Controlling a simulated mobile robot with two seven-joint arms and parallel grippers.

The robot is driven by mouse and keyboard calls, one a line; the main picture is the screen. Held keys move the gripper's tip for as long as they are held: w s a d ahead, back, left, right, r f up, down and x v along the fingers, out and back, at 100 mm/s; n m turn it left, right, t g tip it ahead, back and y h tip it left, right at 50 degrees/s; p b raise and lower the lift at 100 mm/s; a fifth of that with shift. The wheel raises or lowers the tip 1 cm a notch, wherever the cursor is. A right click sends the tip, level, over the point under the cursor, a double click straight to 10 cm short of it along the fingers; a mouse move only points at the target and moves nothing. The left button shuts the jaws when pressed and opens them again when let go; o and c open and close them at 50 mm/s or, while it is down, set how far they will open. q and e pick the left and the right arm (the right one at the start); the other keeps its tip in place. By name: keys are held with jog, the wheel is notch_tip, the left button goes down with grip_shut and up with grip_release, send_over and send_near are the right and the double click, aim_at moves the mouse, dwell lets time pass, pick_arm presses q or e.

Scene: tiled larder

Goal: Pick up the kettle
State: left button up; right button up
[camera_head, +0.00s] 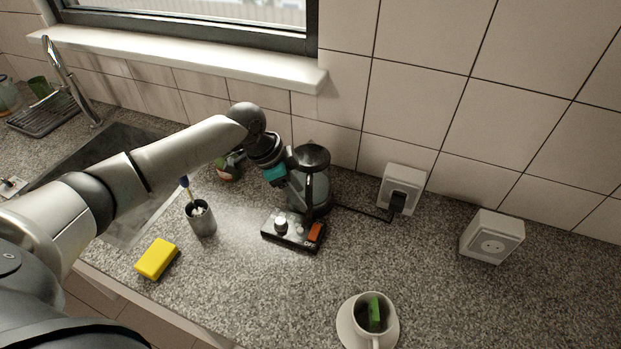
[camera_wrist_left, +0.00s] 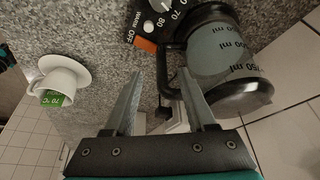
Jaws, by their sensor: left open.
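The kettle (camera_head: 319,190) stands at the back of the counter, glass with a black lid, on a black base with knobs and an orange switch (camera_head: 315,232). My left gripper (camera_head: 298,198) is at the kettle's near left side, partly covering it. In the left wrist view its fingers (camera_wrist_left: 163,80) are apart, with the kettle's black handle (camera_wrist_left: 170,67) showing between and beyond the tips. The glass body (camera_wrist_left: 212,52) with ml marks lies to the right there. I cannot tell whether a finger touches the handle. My right gripper is in neither view.
A cup on a saucer (camera_head: 343,329) stands at the front right. A grey holder (camera_head: 202,220), a yellow sponge (camera_head: 156,259) and a jar (camera_head: 229,172) are left of the kettle. A cord runs to a wall socket (camera_head: 402,188); another socket box (camera_head: 491,238) is at right. The right-middle counter is clear.

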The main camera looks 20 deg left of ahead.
aim_at(309, 203)
pick_arm(q)
jog(key=shift+d+x, duration=0.2)
jog(key=shift+x, duration=2.6)
jog(key=shift+w+r, duration=0.15)
jog(key=shift+w, duration=0.05)
grip_shut()
jog(key=shift+w+r, duration=0.1)
jog(key=shift+r, duration=0.05)
